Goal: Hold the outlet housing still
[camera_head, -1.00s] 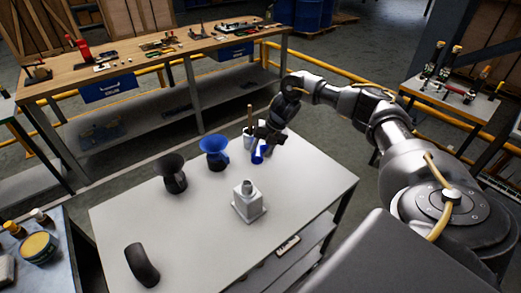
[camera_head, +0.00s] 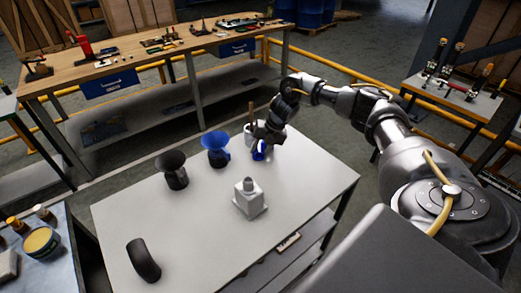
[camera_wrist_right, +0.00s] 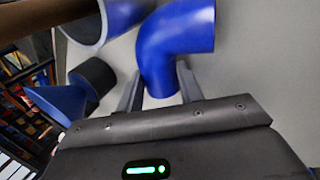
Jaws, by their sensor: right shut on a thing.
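My right gripper (camera_head: 261,147) is at the back edge of the white table, low over its top. It is shut on a blue elbow-shaped piece (camera_head: 260,152), which shows large between the two fingers in the right wrist view (camera_wrist_right: 170,50). Most of the piece is hidden by the gripper in the head view. No part is labelled, so I cannot tell for sure which one is the outlet housing. My left gripper is not in view.
On the white table (camera_head: 200,225) stand a blue flared part (camera_head: 215,146), a black flared part (camera_head: 173,170), a grey block with a neck (camera_head: 249,199) and a black elbow (camera_head: 143,261). A white cup (camera_head: 249,138) with a wooden handle stands close behind the gripper.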

